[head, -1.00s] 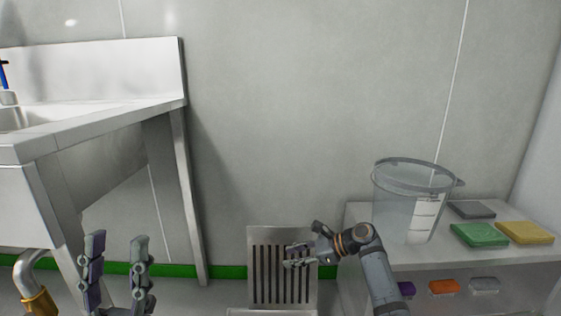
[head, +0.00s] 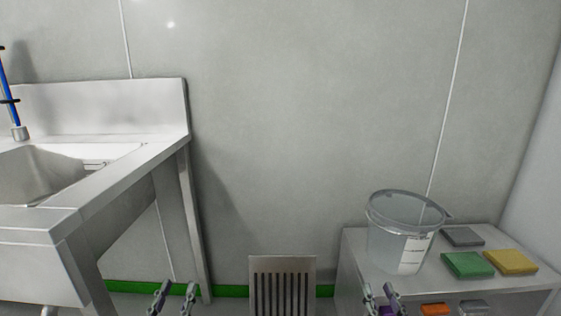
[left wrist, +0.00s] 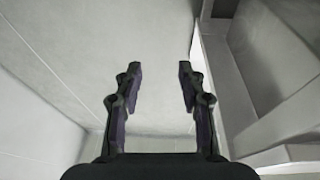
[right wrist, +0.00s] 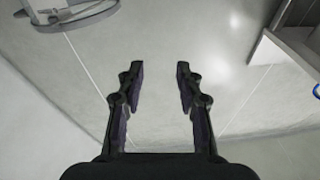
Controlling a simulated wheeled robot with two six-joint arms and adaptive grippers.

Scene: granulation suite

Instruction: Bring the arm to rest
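My left gripper (head: 174,296) is at the bottom of the head view, left of centre, in front of the sink unit's right leg. Its fingers are apart with nothing between them, and the left wrist view (left wrist: 160,85) shows the same. My right gripper (head: 380,295) is at the bottom of the head view, right of centre, in front of the shelf unit and below the clear bucket. Its fingers are also apart and empty in the right wrist view (right wrist: 160,85). Most of both arms is out of the head view.
A steel sink unit (head: 130,173) stands at left. A slatted metal chair back (head: 283,262) is at bottom centre. At right, a shelf unit (head: 350,250) bears a clear bucket (head: 395,245) and green (head: 467,264), yellow (head: 511,262) and grey (head: 462,236) pads. The wall between is clear.

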